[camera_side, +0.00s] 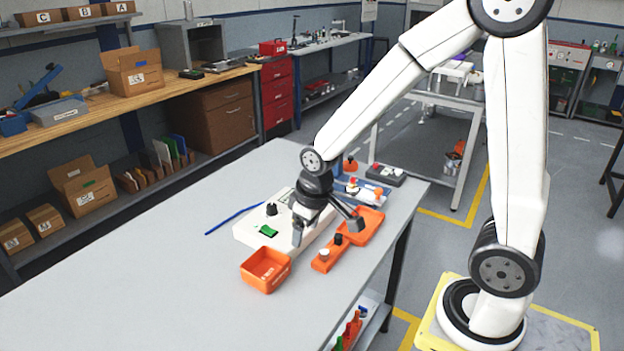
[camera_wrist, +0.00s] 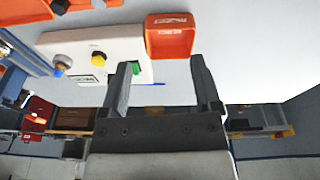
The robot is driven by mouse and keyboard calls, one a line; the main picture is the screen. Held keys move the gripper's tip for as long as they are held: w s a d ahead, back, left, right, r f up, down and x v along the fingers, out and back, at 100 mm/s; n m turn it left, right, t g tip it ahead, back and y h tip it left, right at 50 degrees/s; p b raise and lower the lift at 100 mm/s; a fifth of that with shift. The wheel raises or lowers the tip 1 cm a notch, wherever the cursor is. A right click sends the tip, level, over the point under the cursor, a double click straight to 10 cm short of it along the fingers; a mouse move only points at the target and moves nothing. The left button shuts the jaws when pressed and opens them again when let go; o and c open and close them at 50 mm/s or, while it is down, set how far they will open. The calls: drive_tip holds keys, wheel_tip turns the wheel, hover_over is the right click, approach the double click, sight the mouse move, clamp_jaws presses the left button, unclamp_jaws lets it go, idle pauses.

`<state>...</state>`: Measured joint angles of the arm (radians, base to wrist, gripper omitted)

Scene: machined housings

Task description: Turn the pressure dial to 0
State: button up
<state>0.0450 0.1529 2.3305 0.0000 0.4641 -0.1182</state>
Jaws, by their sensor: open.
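A white panel box (camera_side: 252,228) lies on the grey table, and it also shows in the wrist view (camera_wrist: 115,45). In the side view a black knob (camera_side: 271,210) stands up on it beside a green switch (camera_side: 268,231). The wrist view shows a yellow-and-dark knob (camera_wrist: 98,58), a second knob (camera_wrist: 61,65) and the green switch (camera_wrist: 136,68). I cannot read any dial scale or tell which knob is the pressure dial. My gripper (camera_side: 326,230) is open and empty over the right part of the panel, its two fingers apart (camera_wrist: 160,61).
An open orange bin (camera_side: 266,270) stands in front of the panel. An orange block with knobs (camera_side: 327,260) and an orange tray (camera_side: 365,226) lie right of it. A grey box (camera_side: 386,175) stands behind. The table's left front is clear.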

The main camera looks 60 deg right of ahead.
drive_tip(key=w+d+n+g, duration=0.15)
drive_tip(key=w+d, duration=0.45)
drive_tip(key=w, duration=0.8)
drive_tip(key=n, duration=0.3)
hover_over(271, 205)
wheel_tip(271, 205, down, 4)
drive_tip(key=shift+r+g, duration=0.1)
drive_tip(key=shift+g, duration=0.25)
drive_tip(key=shift+w, duration=0.1)
drive_tip(key=shift+f, duration=0.25)
drive_tip(key=shift+f, duration=3.75)
clamp_jaws()
